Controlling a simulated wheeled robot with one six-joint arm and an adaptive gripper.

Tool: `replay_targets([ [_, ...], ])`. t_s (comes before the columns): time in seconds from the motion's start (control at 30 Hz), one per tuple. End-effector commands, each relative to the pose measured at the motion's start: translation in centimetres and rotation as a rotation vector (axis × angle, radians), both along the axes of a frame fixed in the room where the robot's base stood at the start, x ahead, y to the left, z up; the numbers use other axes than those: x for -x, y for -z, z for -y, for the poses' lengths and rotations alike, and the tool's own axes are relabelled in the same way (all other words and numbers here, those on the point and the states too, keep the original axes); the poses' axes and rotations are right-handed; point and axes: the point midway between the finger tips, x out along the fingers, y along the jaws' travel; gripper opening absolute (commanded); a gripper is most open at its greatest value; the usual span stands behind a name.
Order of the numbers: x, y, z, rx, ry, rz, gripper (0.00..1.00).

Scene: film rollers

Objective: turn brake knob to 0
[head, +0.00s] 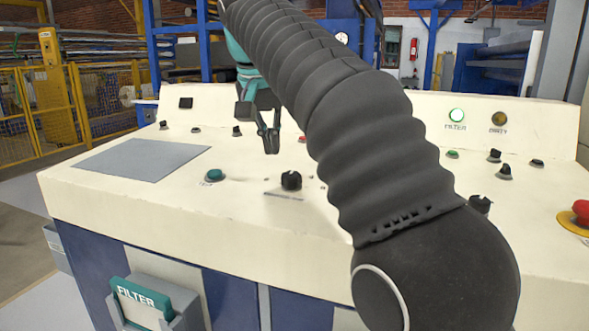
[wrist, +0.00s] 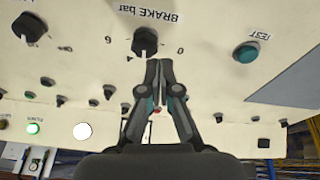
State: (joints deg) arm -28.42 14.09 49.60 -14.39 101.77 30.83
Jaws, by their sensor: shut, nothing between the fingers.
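The brake knob (wrist: 145,42) is black and round, with the label "BRAKE bar" upside down above it in the wrist view. A 0 is printed to its right and a 6 to its left there. A pale mark on the knob seems to point down in that picture, between the two figures. The knob also shows in the head view (head: 291,181). My gripper (wrist: 158,64) is shut and empty. Its fingertips are just below and right of the knob in the wrist view; contact cannot be told. In the head view my gripper (head: 270,148) is behind and left of the knob.
The cream control panel (head: 250,205) carries several other knobs. A green TEST button (head: 214,175) is left of the brake knob, and a red emergency button (head: 581,211) is far right. A grey plate (head: 140,160) lies flat at left. My arm hides the panel's middle right.

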Motion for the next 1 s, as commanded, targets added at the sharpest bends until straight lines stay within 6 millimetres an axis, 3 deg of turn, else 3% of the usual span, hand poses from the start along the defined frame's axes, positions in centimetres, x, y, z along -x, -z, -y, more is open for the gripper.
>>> replay_targets([
  [0.2, 0.1, -0.1, 0.3, -0.043, 0.172, 0.018, 0.0],
  [0.4, 0.0, 0.4, 0.6, -0.056, 0.215, 0.022, 0.0],
  [0.8, -0.4, 5.2, 0.7, -0.056, 0.213, 0.023, 0.0],
  [1.0, -0.6, 6.6, 0.8, -0.057, 0.213, 0.022, 0.0],
])
